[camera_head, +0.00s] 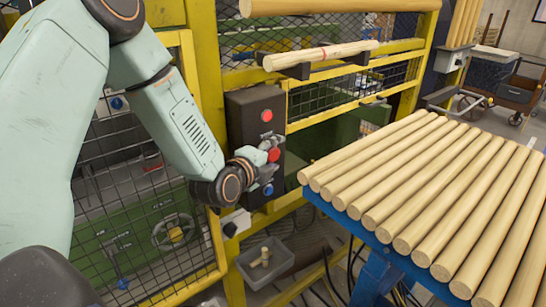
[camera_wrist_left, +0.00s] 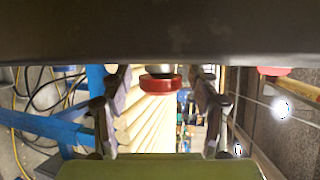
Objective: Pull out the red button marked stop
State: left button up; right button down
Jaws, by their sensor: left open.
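A dark control box (camera_head: 240,118) is fixed to the yellow fence post. It bears an upper red button (camera_head: 267,115), a middle red button (camera_head: 274,154) and a blue button (camera_head: 268,190). Any lettering is too small to read. My left gripper (camera_head: 265,163) is open at the middle red button, coming from the left. In the left wrist view, a red mushroom-shaped button (camera_wrist_left: 160,83) stands between the two spread finger tips, with a gap on each side. Another red button (camera_wrist_left: 273,71) shows to the right, outside the fingers. My right gripper is out of view.
A blue-framed table (camera_head: 345,222) with a row of turned wood rods (camera_head: 420,175) stands at the right. A grey bin (camera_head: 245,270) with wood pieces is below the box. A marked rod (camera_head: 320,55) rests on holders above. Yellow mesh fencing (camera_head: 130,185) stands behind my left arm.

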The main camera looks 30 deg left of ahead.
pick_arm(q)
jog(key=shift+c, duration=0.4)
grip_shut()
dwell(0.4)
